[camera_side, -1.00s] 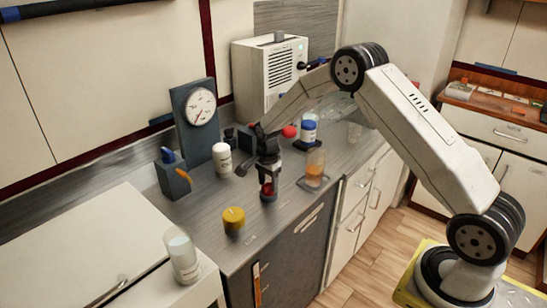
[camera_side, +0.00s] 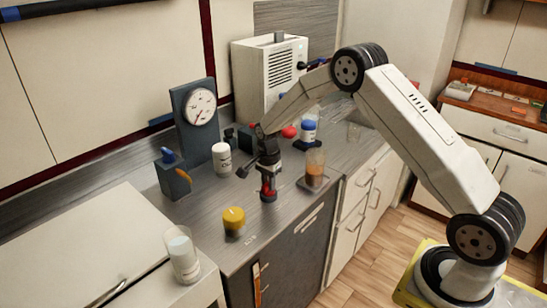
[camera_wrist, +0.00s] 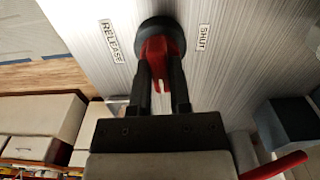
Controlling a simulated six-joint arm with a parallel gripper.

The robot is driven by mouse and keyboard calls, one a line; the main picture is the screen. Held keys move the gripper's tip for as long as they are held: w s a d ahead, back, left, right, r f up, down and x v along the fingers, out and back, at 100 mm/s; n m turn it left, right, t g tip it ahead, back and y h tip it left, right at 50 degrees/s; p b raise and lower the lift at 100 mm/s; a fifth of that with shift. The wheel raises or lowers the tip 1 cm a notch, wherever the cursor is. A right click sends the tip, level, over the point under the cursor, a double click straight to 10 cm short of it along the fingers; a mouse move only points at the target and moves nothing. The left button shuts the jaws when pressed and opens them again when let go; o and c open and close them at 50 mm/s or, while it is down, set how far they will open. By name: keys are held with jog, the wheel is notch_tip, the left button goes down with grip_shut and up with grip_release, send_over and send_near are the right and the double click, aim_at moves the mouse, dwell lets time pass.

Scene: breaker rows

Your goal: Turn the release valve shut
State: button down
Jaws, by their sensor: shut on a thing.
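The release valve is a red handle (camera_wrist: 165,48) on a dark round base (camera_wrist: 154,30) on the grey counter. The handle lies between the fingers of my gripper (camera_wrist: 160,92), which is shut on it, pointing down from above. In the side view the red valve (camera_side: 268,189) shows under my gripper (camera_side: 268,178), partly hidden by the fingers. In the wrist view a RELEASE label (camera_wrist: 111,40) is left of the base and a SHUT label (camera_wrist: 204,38) is right of it. The handle runs roughly along the picture's height, between the labels.
A yellow-topped knob (camera_side: 234,219) stands nearer the front. A dial gauge (camera_side: 199,107), a white jar (camera_side: 222,159) and a dark holder (camera_side: 174,178) stand behind and left. A beaker of orange-brown liquid (camera_side: 315,174) and a blue-capped bottle (camera_side: 308,128) stand right.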

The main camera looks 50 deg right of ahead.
jog(key=n, duration=0.8)
jog(key=shift+n, duration=0.3)
jog(key=n, duration=0.4)
jog(key=shift+n, duration=0.3)
jog(key=n, duration=0.4)
jog(key=c, duration=0.6)
grip_release()
jog(key=shift+o, duration=0.2)
jog(key=shift+r, duration=0.1)
